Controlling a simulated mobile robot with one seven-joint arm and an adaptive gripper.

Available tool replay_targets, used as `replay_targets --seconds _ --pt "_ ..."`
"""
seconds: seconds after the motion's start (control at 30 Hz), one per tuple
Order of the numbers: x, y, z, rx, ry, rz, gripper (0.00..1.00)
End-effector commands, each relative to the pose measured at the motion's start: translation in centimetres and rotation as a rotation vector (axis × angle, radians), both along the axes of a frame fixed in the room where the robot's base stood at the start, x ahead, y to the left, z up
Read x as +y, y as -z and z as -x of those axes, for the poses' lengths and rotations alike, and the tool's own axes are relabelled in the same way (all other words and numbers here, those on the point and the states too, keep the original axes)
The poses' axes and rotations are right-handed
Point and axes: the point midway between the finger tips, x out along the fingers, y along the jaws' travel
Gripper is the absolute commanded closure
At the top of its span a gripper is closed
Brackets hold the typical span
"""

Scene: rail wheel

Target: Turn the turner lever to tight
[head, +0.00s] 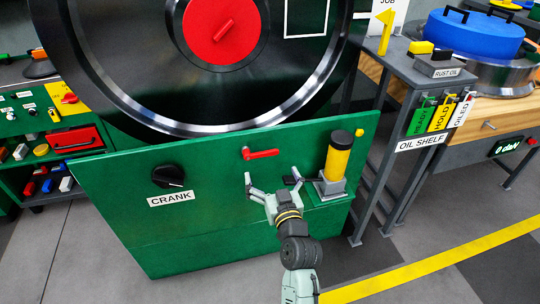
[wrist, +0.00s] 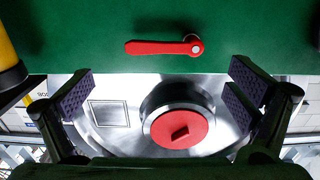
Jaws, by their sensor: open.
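The red lever (head: 261,154), which I take to be the turner lever, is on the green panel below the big wheel. It lies about level, its pivot at the left and its arm pointing right in the head view. In the wrist view the lever (wrist: 158,47) appears turned round, its silver-centred pivot at the right. No "tight" mark is readable near it. My gripper (head: 272,180) is open and empty, just below the lever in the head view. In the wrist view my gripper (wrist: 160,88) has its fingers wide apart, and the lever is above the gap, apparently untouched.
A black crank knob (head: 168,176) is on the panel's left. A yellow and black cylinder (head: 338,158) stands close to the right of my gripper. The large wheel (head: 110,80) with a red hub (head: 205,45) rises behind. The grey oil shelf (head: 425,72) stands right.

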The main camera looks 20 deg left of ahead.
Motion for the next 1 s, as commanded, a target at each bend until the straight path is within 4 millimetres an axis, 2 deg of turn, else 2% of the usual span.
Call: replay_targets --seconds 0.2,0.4,0.77,1.0 --pt "2.5 -0.4 -3.5 -0.001 -0.002 -0.002 0.01" --pt "3.6 -0.2 -5.3 -0.002 0.0 -0.001 0.01" --pt "3.9 -0.1 -5.8 -0.001 0.001 0.0 0.01" --pt "3.9 -0.1 -5.8 -0.001 0.001 0.0 0.16"
